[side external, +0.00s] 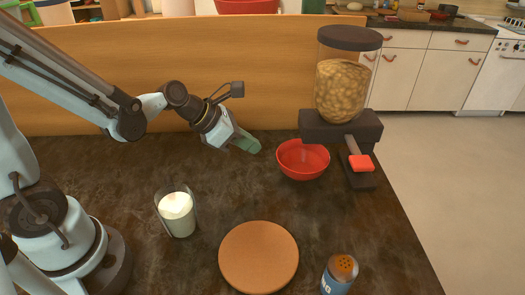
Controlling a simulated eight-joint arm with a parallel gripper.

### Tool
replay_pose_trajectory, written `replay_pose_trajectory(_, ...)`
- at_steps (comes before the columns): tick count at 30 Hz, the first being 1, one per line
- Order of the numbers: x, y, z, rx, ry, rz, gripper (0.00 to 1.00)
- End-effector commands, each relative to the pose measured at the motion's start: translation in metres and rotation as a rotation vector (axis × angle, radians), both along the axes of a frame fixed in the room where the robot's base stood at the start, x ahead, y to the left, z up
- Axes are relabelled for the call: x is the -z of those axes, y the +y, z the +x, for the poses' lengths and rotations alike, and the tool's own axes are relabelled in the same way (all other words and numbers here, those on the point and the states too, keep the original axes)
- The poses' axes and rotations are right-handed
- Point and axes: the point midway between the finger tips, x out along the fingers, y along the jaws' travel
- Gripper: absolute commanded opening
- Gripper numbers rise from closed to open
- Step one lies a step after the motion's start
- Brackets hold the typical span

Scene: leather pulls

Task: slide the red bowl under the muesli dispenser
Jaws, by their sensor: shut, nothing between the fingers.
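The red bowl (303,160) stands upright and looks empty on the dark counter, just left of the muesli dispenser. The muesli dispenser (344,85) has a clear hopper full of muesli, a dark lid, a dark base and a red-tipped lever (361,163). The bowl is beside the dispenser's base, not clearly beneath its outlet. My gripper (249,144) has green fingertips and is shut and empty. It is left of the bowl, with a small gap between them, low near the counter.
A glass of milk (177,212) stands at the left front. A round cork-coloured board (258,257) lies at the front middle, with a shaker (340,273) to its right. A wooden panel (150,75) rises behind the counter. The counter's right edge is close to the dispenser.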

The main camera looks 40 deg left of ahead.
Motion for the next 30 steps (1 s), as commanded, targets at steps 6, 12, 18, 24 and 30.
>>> replay_pose_trajectory(6,-0.015,0.008,-0.014,-0.003,0.0,0.0,0.0)
replay_pose_trajectory(12,-0.026,0.013,-0.022,-0.001,0.0,0.0,0.0)
replay_pose_trajectory(18,-0.031,0.015,-0.027,0.004,-0.002,0.005,0.0)
replay_pose_trajectory(24,-0.033,0.016,-0.034,0.165,-0.067,0.181,0.0)
replay_pose_trajectory(30,-0.037,0.02,-0.047,0.532,-0.192,0.556,0.0)
